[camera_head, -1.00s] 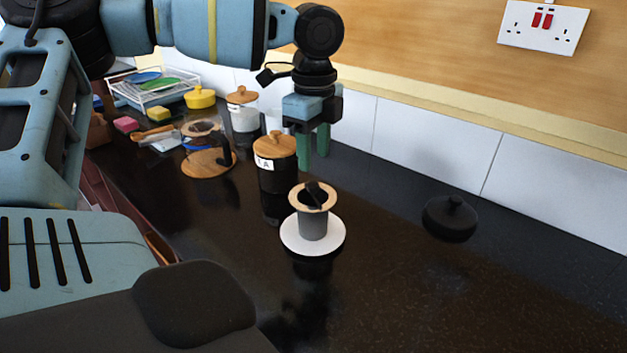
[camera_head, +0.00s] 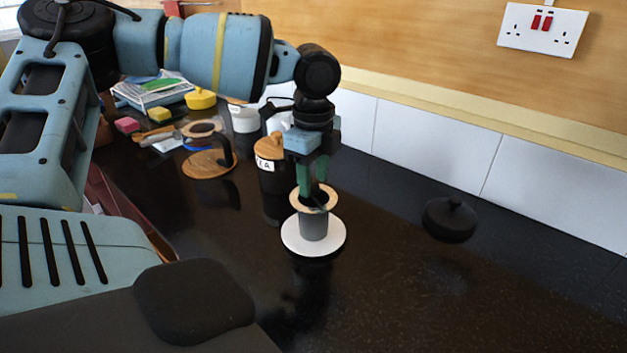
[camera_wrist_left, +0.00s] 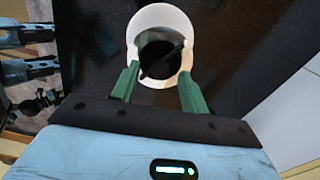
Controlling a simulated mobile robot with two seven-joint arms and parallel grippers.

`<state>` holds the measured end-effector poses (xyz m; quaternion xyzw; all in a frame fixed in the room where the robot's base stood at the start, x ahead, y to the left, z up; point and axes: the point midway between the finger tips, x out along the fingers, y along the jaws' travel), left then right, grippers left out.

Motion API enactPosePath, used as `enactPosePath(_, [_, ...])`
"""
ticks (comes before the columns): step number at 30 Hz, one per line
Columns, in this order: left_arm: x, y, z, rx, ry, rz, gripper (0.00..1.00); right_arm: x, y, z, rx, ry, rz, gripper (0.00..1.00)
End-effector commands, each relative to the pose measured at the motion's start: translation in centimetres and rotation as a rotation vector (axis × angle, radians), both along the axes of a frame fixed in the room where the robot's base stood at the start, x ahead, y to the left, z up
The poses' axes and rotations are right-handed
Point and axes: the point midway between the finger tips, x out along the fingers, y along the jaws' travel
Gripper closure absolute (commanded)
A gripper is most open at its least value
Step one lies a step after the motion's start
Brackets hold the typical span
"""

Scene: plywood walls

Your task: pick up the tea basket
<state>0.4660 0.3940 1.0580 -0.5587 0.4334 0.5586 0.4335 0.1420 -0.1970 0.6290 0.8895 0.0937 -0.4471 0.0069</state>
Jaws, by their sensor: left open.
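The tea basket appears to be the dark insert with a black bar across its mouth (camera_wrist_left: 162,60), set in a grey cup with a pale wooden rim. The cup (camera_head: 313,226) stands upright on a round white saucer (camera_head: 291,240) on the dark counter. My left gripper (camera_head: 314,192) points down at the cup's mouth, its green fingers open. In the left wrist view the fingers (camera_wrist_left: 158,74) lie on either side of the near part of the mouth, with the bar just beyond and between them. Contact cannot be told. My right gripper is not in view.
A black lid (camera_head: 450,220) lies to the right. A dark canister with a wooden lid (camera_head: 270,147) stands close behind the cup, to its left. A wooden-based stand (camera_head: 208,164), sponges and a dish rack are farther back.

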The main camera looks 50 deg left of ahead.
Motion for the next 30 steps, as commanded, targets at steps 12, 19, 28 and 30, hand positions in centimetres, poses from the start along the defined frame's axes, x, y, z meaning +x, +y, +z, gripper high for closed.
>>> enactPosePath(12, [0.01,-0.01,-0.46,-0.001,0.000,0.000,0.55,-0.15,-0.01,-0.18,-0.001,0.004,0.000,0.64])
enactPosePath(19, [0.00,-0.01,-0.46,0.000,0.000,0.000,0.55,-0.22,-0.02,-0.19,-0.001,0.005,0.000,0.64])
enactPosePath(28, [0.01,0.00,-0.45,0.000,0.000,0.000,0.92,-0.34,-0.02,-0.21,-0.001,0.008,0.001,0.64])
enactPosePath(30, [0.01,0.00,-0.45,0.000,0.000,0.000,1.00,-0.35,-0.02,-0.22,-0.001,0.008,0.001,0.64])
